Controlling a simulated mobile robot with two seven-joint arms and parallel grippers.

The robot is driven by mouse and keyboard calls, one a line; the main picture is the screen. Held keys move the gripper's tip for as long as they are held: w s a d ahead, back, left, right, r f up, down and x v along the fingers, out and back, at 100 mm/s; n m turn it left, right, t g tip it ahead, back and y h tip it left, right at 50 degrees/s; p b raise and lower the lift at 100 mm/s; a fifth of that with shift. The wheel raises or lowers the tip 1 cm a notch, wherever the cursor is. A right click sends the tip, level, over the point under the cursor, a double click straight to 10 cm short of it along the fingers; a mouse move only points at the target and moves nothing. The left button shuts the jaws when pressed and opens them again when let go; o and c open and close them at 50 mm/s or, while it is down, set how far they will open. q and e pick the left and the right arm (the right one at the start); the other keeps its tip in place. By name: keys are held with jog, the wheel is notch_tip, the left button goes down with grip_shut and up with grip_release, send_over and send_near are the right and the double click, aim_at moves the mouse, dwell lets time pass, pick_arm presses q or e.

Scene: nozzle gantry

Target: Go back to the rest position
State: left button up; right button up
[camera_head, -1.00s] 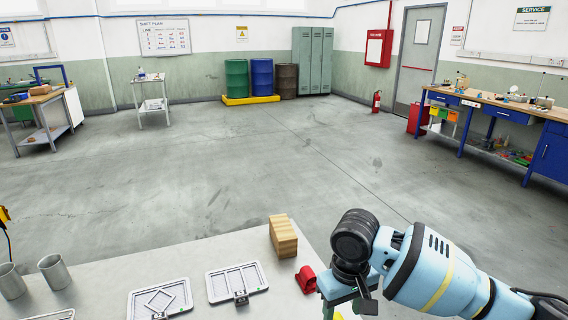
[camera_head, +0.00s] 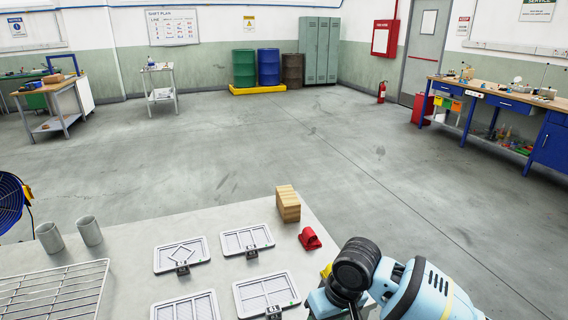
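My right arm comes in at the bottom right, light blue with a black wrist. Its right gripper (camera_head: 322,302) points down beside the wrist over the table's right edge. The fingers are cut off or hidden, so I cannot tell whether it is open or holds anything. My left gripper is not in view. The grey table (camera_head: 130,238) fills the bottom of the view.
On the table are several trays with patterned frames, one of them here (camera_head: 182,254), a wooden block (camera_head: 288,204), a red part (camera_head: 309,238), two grey cups (camera_head: 90,231) and a wire rack (camera_head: 52,292). A yellow piece (camera_head: 326,270) shows beside my wrist. The floor beyond is clear.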

jog(key=s+a+f+m+t+y, duration=0.1)
jog(key=s+a+f+t+y, duration=0.1)
jog(key=s+f, duration=0.35)
jog(key=s+a+f+m+t+y, duration=0.1)
jog(key=s+a+f+t+y, duration=0.15)
jog(key=f, duration=0.55)
jog(key=s+d+f+t+h, duration=0.2)
jog(key=s+d+f, duration=0.1)
jog(key=s+d, duration=0.5)
jog(key=s+d+f+t+h, duration=0.2)
jog(key=s+d+f+h, duration=0.1)
jog(key=s+d, duration=0.5)
jog(key=s+f, duration=0.1)
jog(key=s, duration=0.1)
jog(key=shift+s+d+m, duration=0.25)
jog(key=shift+s+m, duration=0.05)
jog(key=shift+s, duration=0.1)
